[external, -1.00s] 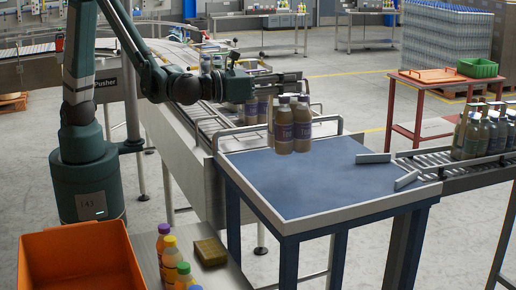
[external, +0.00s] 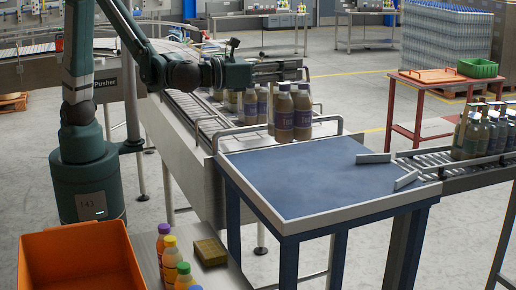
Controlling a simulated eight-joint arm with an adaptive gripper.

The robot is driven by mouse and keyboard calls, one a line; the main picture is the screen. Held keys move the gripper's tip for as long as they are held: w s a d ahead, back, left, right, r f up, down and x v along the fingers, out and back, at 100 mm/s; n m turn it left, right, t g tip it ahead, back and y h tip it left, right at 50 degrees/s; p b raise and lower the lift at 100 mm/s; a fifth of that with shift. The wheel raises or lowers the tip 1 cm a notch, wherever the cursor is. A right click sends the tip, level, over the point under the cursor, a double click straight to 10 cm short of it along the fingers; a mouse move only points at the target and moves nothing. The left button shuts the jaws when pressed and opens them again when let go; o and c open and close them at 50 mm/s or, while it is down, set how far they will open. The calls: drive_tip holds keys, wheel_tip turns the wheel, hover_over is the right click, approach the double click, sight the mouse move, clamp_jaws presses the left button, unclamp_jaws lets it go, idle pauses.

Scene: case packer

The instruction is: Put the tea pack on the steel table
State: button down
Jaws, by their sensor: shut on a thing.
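The tea pack (external: 293,117), a cluster of brown bottles with purple labels, hangs upright at the far edge of the blue-topped table. My gripper (external: 284,72) is above and behind it, reaching in from the left, and is shut on the pack. The fingertips and their contact with the bottles are hard to make out. A steel-topped table (external: 222,279) shows at the bottom, left of the blue-topped table. It lies nearer the camera than the pack.
The blue-topped table (external: 300,185) has a clear top with a metal rim and low guides at right. Juice bottles (external: 170,262) and a yellowish block (external: 210,252) stand on the steel top, beside an orange bin (external: 80,262). More bottles are on the conveyor behind and the rollers at right.

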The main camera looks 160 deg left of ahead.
drive_tip(key=shift+r, duration=0.8)
drive_tip(key=shift+w+d+b, duration=0.2)
drive_tip(key=shift+d, duration=0.3)
drive_tip(key=shift+w+d+b, duration=0.2)
drive_tip(key=shift+d, duration=0.3)
drive_tip(key=s+d+m+t+h+b, duration=0.2)
drive_tip(key=d+b, duration=0.5)
drive_tip(key=d, duration=1.5)
drive_tip(key=s+d+m+t+y+b, duration=0.15)
drive_tip(key=d+t+b, duration=0.45)
drive_tip(key=d, duration=1.5)
wheel_tip(320, 180, down, 22)
drive_tip(key=g+b, duration=0.1)
drive_tip(key=g, duration=0.1)
drive_tip(key=shift+w+f+h, duration=0.2)
drive_tip(key=shift+w+h, duration=0.1)
drive_tip(key=shift+h, duration=0.15)
drive_tip(key=shift+f, duration=0.15)
drive_tip(key=shift+f+b, duration=1)
drive_tip(key=shift+f, duration=1.8)
